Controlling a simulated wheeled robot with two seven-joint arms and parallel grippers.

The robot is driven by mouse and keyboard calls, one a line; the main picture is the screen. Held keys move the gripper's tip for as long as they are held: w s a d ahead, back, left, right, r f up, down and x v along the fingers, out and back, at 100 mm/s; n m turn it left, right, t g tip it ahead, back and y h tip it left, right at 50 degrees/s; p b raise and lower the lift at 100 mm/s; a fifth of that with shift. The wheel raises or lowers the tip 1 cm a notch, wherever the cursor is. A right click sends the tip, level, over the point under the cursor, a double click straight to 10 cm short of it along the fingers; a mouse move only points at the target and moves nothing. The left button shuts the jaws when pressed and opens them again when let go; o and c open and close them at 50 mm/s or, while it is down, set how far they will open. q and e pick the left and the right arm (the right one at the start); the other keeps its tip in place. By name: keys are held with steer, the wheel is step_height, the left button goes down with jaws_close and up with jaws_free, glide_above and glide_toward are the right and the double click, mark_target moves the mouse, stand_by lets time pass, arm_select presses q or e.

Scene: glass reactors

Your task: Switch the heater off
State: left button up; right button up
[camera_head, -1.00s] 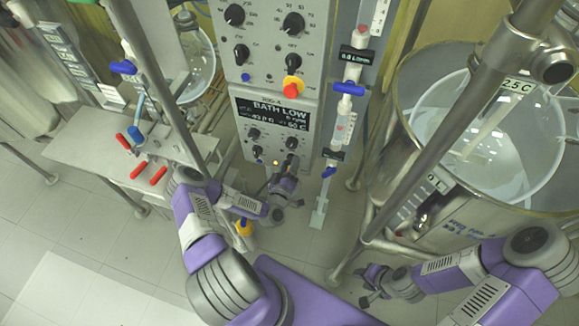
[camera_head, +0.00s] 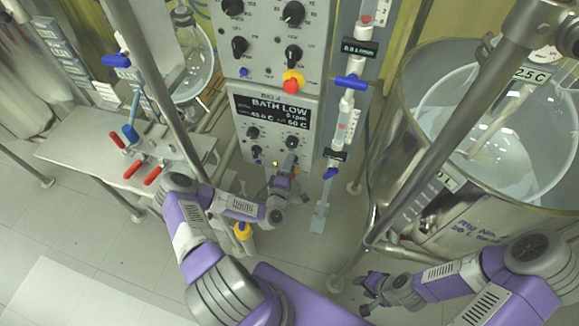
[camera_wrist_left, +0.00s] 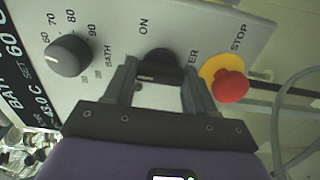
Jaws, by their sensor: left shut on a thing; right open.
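The control panel (camera_head: 275,128) has a display (camera_head: 270,107) that reads BATH LOW and 60 C. In the left wrist view, the dark heater knob (camera_wrist_left: 158,60) sits between ON lettering and a partly hidden word ending in ER. My left gripper (camera_wrist_left: 158,84) is shut on this knob, one finger on each side. The gripper hides part of the knob, so I cannot tell its exact setting. In the head view my left gripper (camera_head: 288,169) is at the panel's lower right. My right gripper (camera_head: 369,291) is open and empty, low at the right.
A red stop button (camera_wrist_left: 230,86) on a yellow base is close beside the left gripper. The bath knob (camera_wrist_left: 69,54) is on its other side. A large steel vessel (camera_head: 475,214) stands at the right. Red-handled clamps (camera_head: 153,175) lie on the left bench (camera_head: 80,150).

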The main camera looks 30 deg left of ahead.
arm_select(q)
steer(key=shift+d, duration=0.1)
stand_by(0.4)
steer(key=o, duration=1)
steer(key=shift+o, duration=0.2)
steer(key=v, duration=0.7)
steer(key=shift+s+p, duration=0.3)
steer(key=shift+p, duration=0.05)
